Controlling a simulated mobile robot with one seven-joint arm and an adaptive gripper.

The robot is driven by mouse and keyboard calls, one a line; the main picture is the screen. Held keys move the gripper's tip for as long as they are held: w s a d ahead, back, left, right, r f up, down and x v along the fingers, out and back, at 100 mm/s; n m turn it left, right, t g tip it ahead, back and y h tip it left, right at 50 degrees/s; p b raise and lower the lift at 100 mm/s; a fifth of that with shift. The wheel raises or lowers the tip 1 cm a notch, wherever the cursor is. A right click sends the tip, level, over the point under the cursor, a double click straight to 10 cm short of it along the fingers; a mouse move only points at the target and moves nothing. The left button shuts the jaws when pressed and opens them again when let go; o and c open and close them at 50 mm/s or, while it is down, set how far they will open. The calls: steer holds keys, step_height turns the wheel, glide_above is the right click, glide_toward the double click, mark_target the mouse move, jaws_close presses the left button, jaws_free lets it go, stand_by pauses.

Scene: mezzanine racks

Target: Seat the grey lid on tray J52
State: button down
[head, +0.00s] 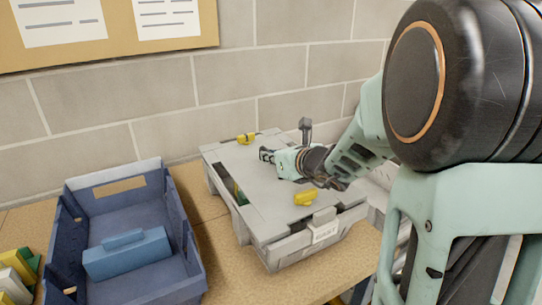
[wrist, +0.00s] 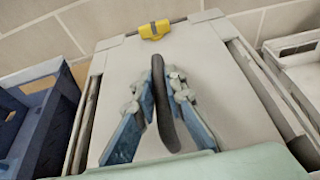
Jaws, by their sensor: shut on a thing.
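The grey lid (head: 268,208) lies over the grey tray (head: 287,253), looking roughly flat but not square with it. In the head view a dark gap with something green inside shows along the lid's left side. In the wrist view the lid (wrist: 115,85) has a narrow dark gap along its right edge beside the tray rim (wrist: 262,85). My gripper (head: 266,155) is over the lid; in the wrist view my gripper (wrist: 163,85) is shut on the lid's dark upright handle (wrist: 160,75). The label (head: 325,233) on the tray front is too small to read.
Yellow clips sit at the tray's far edge (head: 246,138) and near edge (head: 305,197). A blue bin (head: 190,262) with a blue handled block (head: 128,257) stands to the left. A pale bin (wrist: 293,48) is close on the right. A block wall (head: 225,90) rises behind.

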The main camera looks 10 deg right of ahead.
steer(key=shift+f, duration=0.15)
steer(key=c, duration=2.3)
jaws_free()
steer(key=shift+o, duration=0.2)
steer(key=shift+s, duration=0.1)
steer(key=shift+p+v, duration=0.3)
steer(key=shift+v, duration=0.7)
steer(key=shift+p+v, duration=1.65)
steer(key=shift+v, duration=2.8)
